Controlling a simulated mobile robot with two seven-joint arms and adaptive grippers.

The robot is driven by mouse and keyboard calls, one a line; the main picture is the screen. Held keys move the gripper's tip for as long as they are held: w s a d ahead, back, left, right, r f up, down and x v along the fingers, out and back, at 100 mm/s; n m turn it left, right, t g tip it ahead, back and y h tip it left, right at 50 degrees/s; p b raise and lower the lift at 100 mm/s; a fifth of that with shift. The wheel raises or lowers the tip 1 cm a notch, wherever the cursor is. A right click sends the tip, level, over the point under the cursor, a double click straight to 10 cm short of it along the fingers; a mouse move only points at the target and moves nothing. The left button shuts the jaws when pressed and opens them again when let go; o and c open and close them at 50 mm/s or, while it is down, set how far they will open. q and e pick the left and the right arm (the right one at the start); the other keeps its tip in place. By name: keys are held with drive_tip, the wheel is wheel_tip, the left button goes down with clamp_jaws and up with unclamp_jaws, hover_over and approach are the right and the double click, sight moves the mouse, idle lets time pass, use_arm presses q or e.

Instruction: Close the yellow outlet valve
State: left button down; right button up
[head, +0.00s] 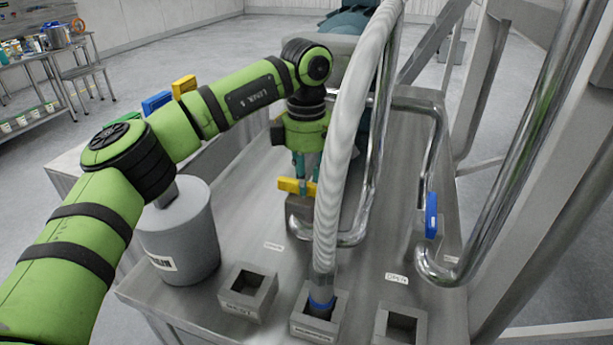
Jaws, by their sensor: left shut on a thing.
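The yellow outlet valve handle (288,185) is a small bar lying roughly crosswise above a grey block on the steel table, behind the large hose. My left arm reaches in from the left, and its gripper (307,180) points down at the handle. Its teal fingers are shut on the yellow handle. The hose hides part of the handle's right side and the pipe behind it. My right gripper is not in view.
A thick ribbed hose (350,130) rises close to the right of the gripper. A blue valve handle (431,215) is on the steel pipe at right. A grey canister (180,240) stands below my left arm. Square sockets (247,292) line the front edge.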

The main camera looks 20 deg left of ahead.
use_arm(q)
drive_tip(key=c, duration=1)
unclamp_jaws()
drive_tip(key=shift+c, duration=0.2)
wheel_tip(320, 180, up, 12)
drive_tip(key=shift+a, duration=0.1)
